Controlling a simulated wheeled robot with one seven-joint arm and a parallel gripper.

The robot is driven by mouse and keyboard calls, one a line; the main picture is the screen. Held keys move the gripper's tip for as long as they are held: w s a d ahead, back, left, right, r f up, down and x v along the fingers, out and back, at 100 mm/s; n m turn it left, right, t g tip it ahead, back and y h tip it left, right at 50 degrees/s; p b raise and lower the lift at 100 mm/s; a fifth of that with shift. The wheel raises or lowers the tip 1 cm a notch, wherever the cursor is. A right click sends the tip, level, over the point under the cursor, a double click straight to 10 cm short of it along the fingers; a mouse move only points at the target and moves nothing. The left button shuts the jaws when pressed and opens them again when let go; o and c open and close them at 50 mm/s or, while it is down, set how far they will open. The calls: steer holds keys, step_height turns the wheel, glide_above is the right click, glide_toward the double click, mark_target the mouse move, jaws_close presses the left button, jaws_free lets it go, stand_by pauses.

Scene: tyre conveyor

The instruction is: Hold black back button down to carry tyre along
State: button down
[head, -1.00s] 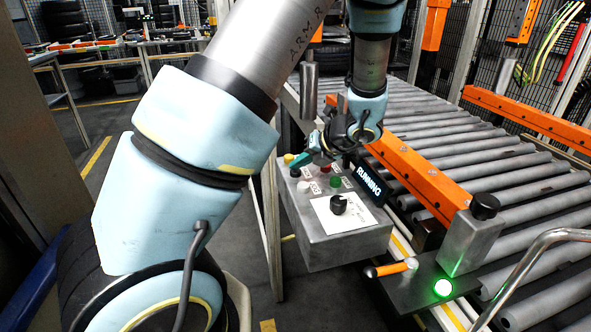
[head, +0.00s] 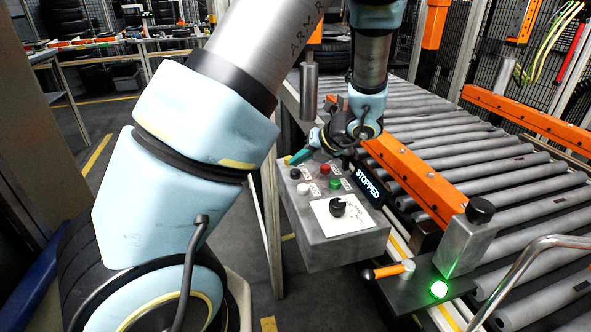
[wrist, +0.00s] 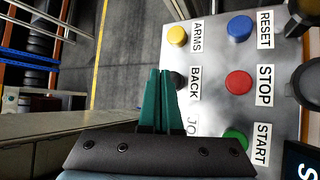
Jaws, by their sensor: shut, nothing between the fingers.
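The grey control box (head: 345,250) has a black back button (head: 295,173) on its left side, below the yellow button. In the wrist view the black button (wrist: 181,79) shows beside the "BACK" label, partly covered by my fingers. My gripper (head: 293,159) is shut and empty, its teal fingertips (wrist: 160,72) close together just left of the black button in the wrist view. They appear raised off it. The box's display (head: 368,188) reads "STOPPED". A dark rounded shape, perhaps a tyre (head: 328,54), is partly hidden behind my arm at the conveyor's far end.
Red (head: 325,169), green (head: 335,183), white (head: 304,187) and yellow (wrist: 178,36) buttons sit close around the black one. A black knob (head: 338,204) stands nearer. An orange rail (head: 420,182) edges the roller conveyor (head: 470,150). A green lamp (head: 439,289) glows.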

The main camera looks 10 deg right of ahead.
mark_target(298, 174)
steer(key=shift+r, duration=0.1)
step_height(298, 174, up, 5)
steer(key=p, duration=0.5)
steer(key=shift+a, duration=0.1)
steer(key=s+a+r+n+g+h, duration=0.1)
steer(key=s+a+n, duration=0.3)
steer(key=n, duration=0.7)
steer(key=s+a+r+n+g+h, duration=0.2)
steer(key=a+n, duration=0.5)
steer(key=n, duration=0.5)
steer(key=s+a+r+n+g+h+b, duration=0.1)
steer(key=s+a+n, duration=0.5)
steer(key=n, duration=0.6)
steer(key=shift+s+r+g+h, duration=0.25)
steer(key=shift+s+g+h, duration=0.25)
steer(key=shift+h, duration=0.7)
